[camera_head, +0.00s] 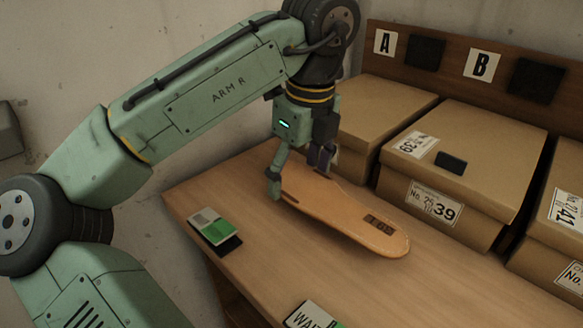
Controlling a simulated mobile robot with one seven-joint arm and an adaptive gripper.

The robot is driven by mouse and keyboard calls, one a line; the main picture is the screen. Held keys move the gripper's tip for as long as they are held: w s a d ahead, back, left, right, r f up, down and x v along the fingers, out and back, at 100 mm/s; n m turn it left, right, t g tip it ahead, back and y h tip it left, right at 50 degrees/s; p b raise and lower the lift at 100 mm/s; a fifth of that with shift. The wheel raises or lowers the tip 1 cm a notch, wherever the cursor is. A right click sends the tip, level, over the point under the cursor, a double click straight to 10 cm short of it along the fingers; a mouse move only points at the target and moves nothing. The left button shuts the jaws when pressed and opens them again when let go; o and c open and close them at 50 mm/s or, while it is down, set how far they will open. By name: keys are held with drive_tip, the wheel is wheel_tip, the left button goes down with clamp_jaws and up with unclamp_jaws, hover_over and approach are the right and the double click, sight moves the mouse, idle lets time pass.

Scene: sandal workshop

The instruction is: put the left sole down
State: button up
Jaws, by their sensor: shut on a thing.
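A tan sole (345,212) is at the middle of the wooden table, with its rounded near end toward the lower right and a dark stamped label on it. Its far end is partly hidden behind my gripper (298,178). My gripper comes down from above and is shut on the sole near that far end, with one green finger on the left and a darker finger on the right. The sole is at or very close to the tabletop; I cannot tell whether it touches.
Cardboard boxes stand along the back right, one box (470,158) marked 39 with a small dark block (451,162) on its lid. A green-and-white card (212,226) on a dark block lies left on the table (270,262). Another card (314,316) marked WAIT is at the front edge.

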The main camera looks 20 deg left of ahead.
sight(290, 162)
drive_tip(key=w+a, duration=0.1)
drive_tip(key=w, duration=0.1)
drive_tip(key=w+a, duration=0.2)
drive_tip(key=shift+a+f+p, duration=0.2)
drive_tip(key=shift+p, duration=0.15)
drive_tip(key=f, duration=0.3)
drive_tip(key=shift+w+a+f, duration=0.1)
drive_tip(key=shift+w+a, duration=0.1)
drive_tip(key=shift+a, duration=0.05)
drive_tip(key=shift+f, duration=0.25)
drive_tip(key=shift+f, duration=0.1)
drive_tip(key=o, duration=1.8)
drive_tip(key=r, duration=0.4)
drive_tip(key=d+r, duration=0.1)
drive_tip(key=r, duration=0.3)
drive_tip(key=r+p, duration=0.1)
drive_tip(key=r, duration=0.3)
drive_tip(key=shift+s+d+r, duration=0.1)
drive_tip(key=shift+s+d, duration=0.15)
